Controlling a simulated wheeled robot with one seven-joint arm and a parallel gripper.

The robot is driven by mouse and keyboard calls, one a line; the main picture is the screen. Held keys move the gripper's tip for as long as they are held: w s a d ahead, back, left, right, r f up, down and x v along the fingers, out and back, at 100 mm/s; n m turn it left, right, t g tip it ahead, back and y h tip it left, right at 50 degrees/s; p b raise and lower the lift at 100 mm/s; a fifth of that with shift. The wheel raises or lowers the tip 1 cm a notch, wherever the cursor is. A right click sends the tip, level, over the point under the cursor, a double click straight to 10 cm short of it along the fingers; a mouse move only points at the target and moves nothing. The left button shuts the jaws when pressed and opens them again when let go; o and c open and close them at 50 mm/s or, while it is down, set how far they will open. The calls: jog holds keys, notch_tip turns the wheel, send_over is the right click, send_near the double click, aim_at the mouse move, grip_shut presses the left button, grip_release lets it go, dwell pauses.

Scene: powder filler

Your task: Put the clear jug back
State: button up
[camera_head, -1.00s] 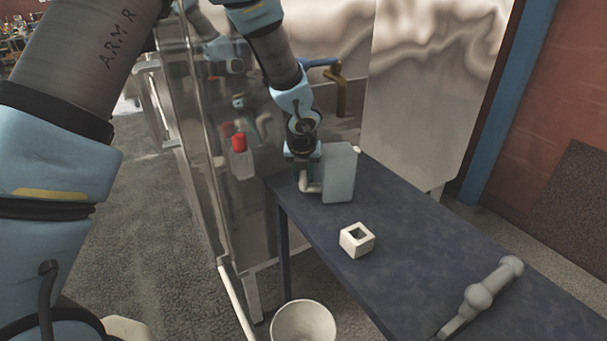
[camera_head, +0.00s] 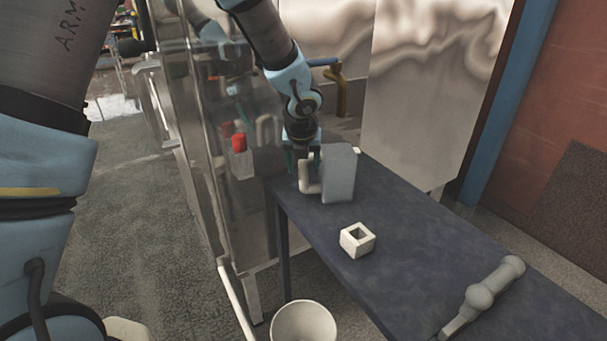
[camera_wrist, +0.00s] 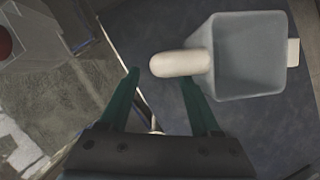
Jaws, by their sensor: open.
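The clear jug (camera_head: 339,173), a pale grey, see-through box shape with a white handle (camera_head: 304,178), stands upright on the far end of the dark table (camera_head: 405,240). My gripper (camera_head: 304,160) is open just above the handle, on the jug's left side. In the wrist view the jug (camera_wrist: 250,58) is seen from above with its mouth open and its inside looking empty. Its handle (camera_wrist: 180,63) points left, just beyond the green fingertips of my gripper (camera_wrist: 160,79). The fingers are spread apart and hold nothing.
A white square block with a hole (camera_head: 357,240) sits on the table in front of the jug. A grey knobbed tool (camera_head: 480,297) lies nearer. A white bowl (camera_head: 304,322) is below the table's left edge. A transparent panel (camera_head: 205,150) stands close on the left.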

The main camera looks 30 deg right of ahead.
jog(key=shift+v, duration=1.65)
jog(key=w+a+r+n+y, duration=0.1)
jog(key=w+a+n, duration=0.2)
jog(key=a+n, duration=0.85)
jog(key=w+a+r+n+y, duration=0.1)
jog(key=w+a+n+y, duration=0.15)
jog(key=a+n, duration=0.9)
jog(key=s+a+n+g, duration=0.1)
jog(key=s+a+n, duration=0.2)
jog(key=a+n, duration=0.6)
jog(key=s+a+r+n+g, duration=0.1)
jog(key=s+a+n, duration=0.2)
jog(key=a+n, duration=0.7)
jog(key=shift+a+r+h, duration=0.25)
jog(key=shift+a+h, duration=0.1)
jog(key=shift+h, duration=0.1)
jog(key=shift+s+f, duration=0.1)
